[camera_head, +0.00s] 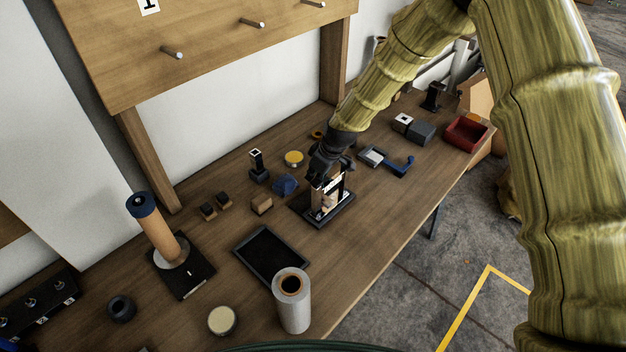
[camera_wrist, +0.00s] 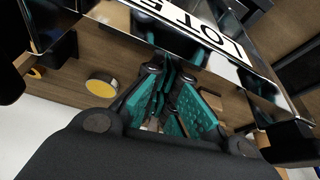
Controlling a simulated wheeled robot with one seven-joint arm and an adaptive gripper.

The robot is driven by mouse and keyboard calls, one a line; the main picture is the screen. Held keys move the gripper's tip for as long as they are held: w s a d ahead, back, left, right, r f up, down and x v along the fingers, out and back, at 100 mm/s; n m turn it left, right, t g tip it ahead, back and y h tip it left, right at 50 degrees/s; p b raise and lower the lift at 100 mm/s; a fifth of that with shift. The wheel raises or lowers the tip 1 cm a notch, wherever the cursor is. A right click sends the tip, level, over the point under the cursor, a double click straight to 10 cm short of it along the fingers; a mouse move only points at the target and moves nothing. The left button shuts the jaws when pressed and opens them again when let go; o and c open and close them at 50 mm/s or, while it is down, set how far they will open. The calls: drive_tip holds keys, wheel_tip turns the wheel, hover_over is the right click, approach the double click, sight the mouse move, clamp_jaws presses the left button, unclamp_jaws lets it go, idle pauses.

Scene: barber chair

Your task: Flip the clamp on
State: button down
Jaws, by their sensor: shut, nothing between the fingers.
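A small upright fixture with a light block (camera_head: 328,196) and a shiny label plate stands on a black base (camera_head: 343,214) near the middle of the bench. I cannot clearly make out a clamp lever on it. My gripper (camera_head: 326,178) is right at its top, coming down from the upper right and hiding part of it. In the wrist view the plate (camera_wrist: 195,28) reads "LOT" and lies close to my gripper (camera_wrist: 172,85). The green-padded fingers are shut with nothing between them. Whether they touch the fixture cannot be told.
A blue-handled grey tool (camera_head: 388,161) lies right of the fixture, with a red bin (camera_head: 467,133) beyond. A yellow-topped tin (camera_head: 293,158) and blue block (camera_head: 285,184) are left. A black tray (camera_head: 270,254) and grey cylinder (camera_head: 292,305) are nearer. The bench's right front edge is mostly clear.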

drive_tip(key=v, duration=1)
